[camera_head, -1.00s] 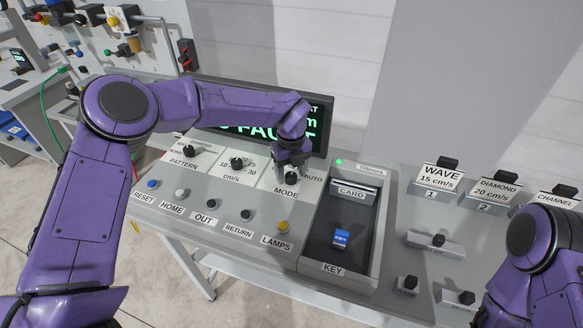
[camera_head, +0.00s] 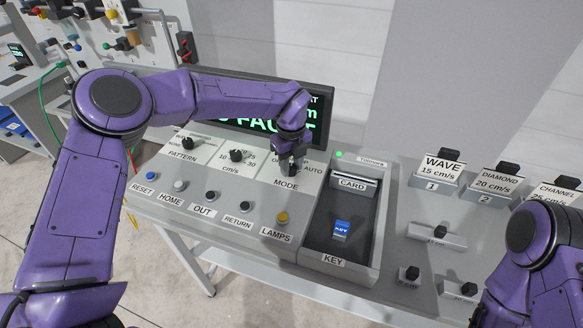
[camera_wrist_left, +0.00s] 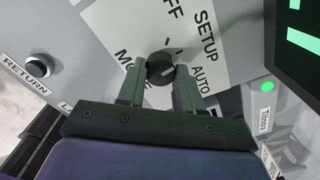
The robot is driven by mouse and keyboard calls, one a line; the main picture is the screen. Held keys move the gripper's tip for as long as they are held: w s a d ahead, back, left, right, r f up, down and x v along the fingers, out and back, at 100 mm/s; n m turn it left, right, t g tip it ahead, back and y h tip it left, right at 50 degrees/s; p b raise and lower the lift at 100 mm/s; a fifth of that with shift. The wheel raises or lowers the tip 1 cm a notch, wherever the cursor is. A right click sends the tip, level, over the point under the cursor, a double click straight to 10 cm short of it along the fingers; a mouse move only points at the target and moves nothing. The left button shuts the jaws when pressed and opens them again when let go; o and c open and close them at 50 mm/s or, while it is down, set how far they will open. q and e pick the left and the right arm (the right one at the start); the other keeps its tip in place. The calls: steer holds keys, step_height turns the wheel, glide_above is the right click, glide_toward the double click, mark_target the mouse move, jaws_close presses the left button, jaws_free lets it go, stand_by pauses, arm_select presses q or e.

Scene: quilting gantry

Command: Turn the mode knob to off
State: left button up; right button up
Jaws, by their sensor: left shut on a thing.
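The mode knob (camera_wrist_left: 160,68) is a small dark round knob on a light plate marked OFF, SETUP and AUTO. In the left wrist view it sits between the two fingers of my left gripper (camera_wrist_left: 159,74), which is shut on it. Where its pointer stands is hard to tell. In the head view, my left gripper (camera_head: 290,163) reaches down onto the plate above the MODE label (camera_head: 286,185) and mostly hides the knob. My right arm shows at the lower right, but its gripper is out of view.
The pattern knob (camera_head: 187,143) and speed knob (camera_head: 236,156) stand left of my gripper. A row of buttons ends at the yellow lamps button (camera_head: 283,217). The lit display (camera_head: 327,105) stands close behind.

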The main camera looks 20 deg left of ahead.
arm_select(q)
steer(key=n+b, duration=0.2)
steer(key=b, duration=0.1)
steer(key=n+b, duration=0.3)
steer(key=b, duration=0.1)
steer(key=shift+a+f, duration=0.1)
steer(key=shift+f, duration=0.3)
steer(key=shift+r+n+b, duration=0.2)
steer(key=shift+n+b, duration=1.1)
steer(key=shift+b, duration=0.1)
steer(key=o, duration=1)
steer(key=shift+o, duration=0.2)
steer(key=shift+a, duration=0.15)
steer(key=shift+r, duration=0.25)
step_height(320, 180, up, 10)
steer(key=shift+b, duration=0.35)
